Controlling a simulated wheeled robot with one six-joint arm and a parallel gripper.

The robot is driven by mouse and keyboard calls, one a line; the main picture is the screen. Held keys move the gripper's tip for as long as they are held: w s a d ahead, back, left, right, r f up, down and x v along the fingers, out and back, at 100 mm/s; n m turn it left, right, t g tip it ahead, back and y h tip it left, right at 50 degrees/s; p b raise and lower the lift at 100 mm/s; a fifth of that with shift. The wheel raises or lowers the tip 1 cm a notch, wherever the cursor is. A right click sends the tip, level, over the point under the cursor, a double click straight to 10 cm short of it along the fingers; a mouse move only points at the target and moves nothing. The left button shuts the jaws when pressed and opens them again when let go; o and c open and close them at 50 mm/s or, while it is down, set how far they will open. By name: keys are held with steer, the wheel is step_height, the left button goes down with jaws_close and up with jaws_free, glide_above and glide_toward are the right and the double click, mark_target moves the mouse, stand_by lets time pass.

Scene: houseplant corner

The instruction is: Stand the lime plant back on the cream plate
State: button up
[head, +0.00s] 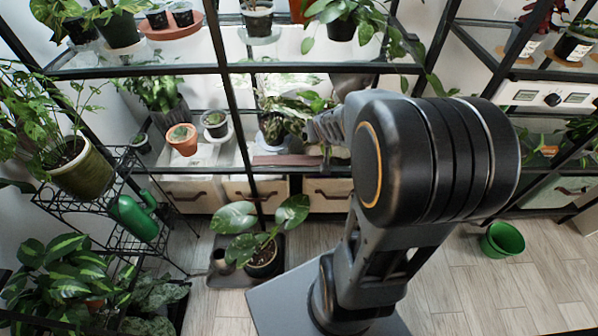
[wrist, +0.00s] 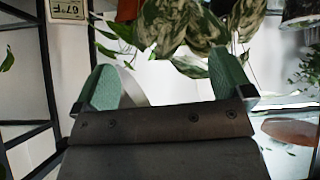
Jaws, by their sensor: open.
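My gripper (wrist: 165,88) is open, its two green fingertips spread apart. No object shows clamped between them. Broad green leaves with pale markings (wrist: 170,22) hang just beyond and above the fingertips. In the head view my gripper (head: 322,128) is at the middle shelf, partly hidden by my arm. I cannot pick out the cream plate with certainty.
Shelf posts and upper shelves surround my arm. A terracotta pot (head: 183,139) and a small pot (head: 215,123) stand on the shelf at left. A green watering can (head: 134,217) is on the wire stand. A green pot (head: 502,239) is on the floor at right, with clear floor around it.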

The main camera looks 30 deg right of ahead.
steer(key=s+a+r+n+g+y, duration=0.3)
steer(key=s+a+g, duration=0.2)
steer(key=s+a, duration=0.9)
steer(key=shift+a, duration=0.55)
